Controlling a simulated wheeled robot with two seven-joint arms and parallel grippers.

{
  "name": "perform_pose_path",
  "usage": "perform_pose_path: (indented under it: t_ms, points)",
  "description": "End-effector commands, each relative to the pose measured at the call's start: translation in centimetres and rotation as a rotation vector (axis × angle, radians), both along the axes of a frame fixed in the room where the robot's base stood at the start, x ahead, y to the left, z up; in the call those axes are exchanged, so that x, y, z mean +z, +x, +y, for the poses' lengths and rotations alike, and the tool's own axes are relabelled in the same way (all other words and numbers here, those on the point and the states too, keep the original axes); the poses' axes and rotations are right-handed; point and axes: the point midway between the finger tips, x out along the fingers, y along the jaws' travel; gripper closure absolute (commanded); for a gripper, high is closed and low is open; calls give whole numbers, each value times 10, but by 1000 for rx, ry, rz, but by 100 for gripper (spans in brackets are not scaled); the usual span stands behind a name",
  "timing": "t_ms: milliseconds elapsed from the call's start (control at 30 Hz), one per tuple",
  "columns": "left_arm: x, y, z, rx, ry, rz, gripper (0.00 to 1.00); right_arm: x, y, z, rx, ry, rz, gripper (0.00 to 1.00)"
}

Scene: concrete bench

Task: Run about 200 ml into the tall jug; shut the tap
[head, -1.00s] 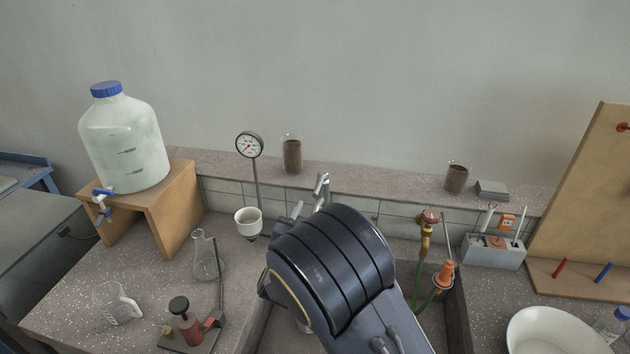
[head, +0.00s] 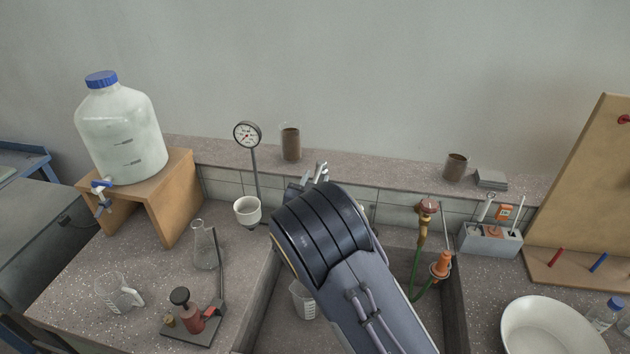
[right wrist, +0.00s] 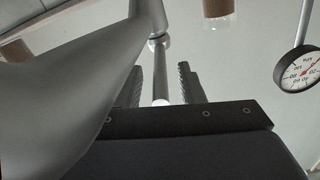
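A clear graduated jug (head: 303,299) stands upright in the sink, partly hidden behind my right arm. Its fill level cannot be made out. The metal sink tap (head: 321,171) shows only at its top, above my right wrist; its spout and outlet are hidden. In the right wrist view, a large grey curved metal part (right wrist: 70,85) fills the left side. My right gripper (right wrist: 163,85) has its ridged fingers apart, with a slim metal rod (right wrist: 160,88) showing between them; contact cannot be told. My left gripper is out of view.
A carboy (head: 122,140) with its own blue-handled tap stands on a wooden stand (head: 177,195) at left. A shorter handled jug (head: 118,293), a flask (head: 204,248) and a small red-bodied stand (head: 190,318) lie left of the sink.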

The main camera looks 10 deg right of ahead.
Motion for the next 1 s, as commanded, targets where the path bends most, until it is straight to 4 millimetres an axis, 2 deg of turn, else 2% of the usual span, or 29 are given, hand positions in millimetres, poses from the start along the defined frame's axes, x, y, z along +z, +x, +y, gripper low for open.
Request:
perform_pose_path:
  t_ms: [33,300,567,800,1000]
  points:
    - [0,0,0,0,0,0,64,0,0,0,0,0,0,66]
    - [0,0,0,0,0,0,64,0,0,0,0,0,0,100]
    - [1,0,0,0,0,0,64,1,0,0,-1,1,2,100]
    - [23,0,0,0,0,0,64,13,1,-1,-2,42,91,100]
    - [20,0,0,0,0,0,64,9,1,-1,-1,42,102,100]
